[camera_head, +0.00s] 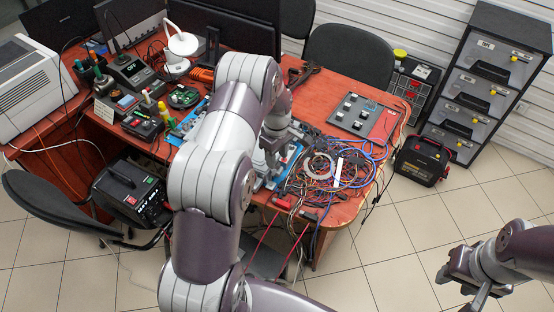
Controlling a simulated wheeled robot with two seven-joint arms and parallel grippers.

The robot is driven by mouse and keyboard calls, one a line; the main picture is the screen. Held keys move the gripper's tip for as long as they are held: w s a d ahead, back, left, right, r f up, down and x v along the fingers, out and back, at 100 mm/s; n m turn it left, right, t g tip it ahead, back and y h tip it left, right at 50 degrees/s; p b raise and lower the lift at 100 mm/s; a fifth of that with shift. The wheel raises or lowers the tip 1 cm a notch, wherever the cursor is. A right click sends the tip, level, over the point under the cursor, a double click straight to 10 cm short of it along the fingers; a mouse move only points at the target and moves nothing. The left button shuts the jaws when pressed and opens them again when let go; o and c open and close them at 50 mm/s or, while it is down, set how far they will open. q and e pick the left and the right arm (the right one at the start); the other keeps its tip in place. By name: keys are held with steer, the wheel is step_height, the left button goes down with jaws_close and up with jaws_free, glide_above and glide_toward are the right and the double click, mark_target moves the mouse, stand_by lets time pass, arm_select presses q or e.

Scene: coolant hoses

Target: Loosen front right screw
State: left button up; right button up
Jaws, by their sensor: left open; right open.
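The front right screw cannot be made out; it is too small or hidden behind my arm. A blue-and-grey fixture (291,153) lies on the wooden table and is partly covered by my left arm. My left gripper (266,178) points down over or at this fixture, and I cannot tell whether it touches anything. It is open. My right gripper (474,297) hangs at the lower right over the floor, away from the table, open and empty.
A tangle of coloured cables (335,170) fills the table right of my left gripper. A grey panel with small blocks (357,115) lies behind it. Soldering tools (130,72) crowd the left side. A black-and-red charger (422,160) and drawer cabinet (485,80) stand right. Floor at lower right is clear.

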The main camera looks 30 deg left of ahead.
mark_target(277, 163)
arm_select(q)
step_height(277, 163, up, 10)
steer(key=shift+r+b, duration=0.2)
steer(key=shift+b, duration=0.25)
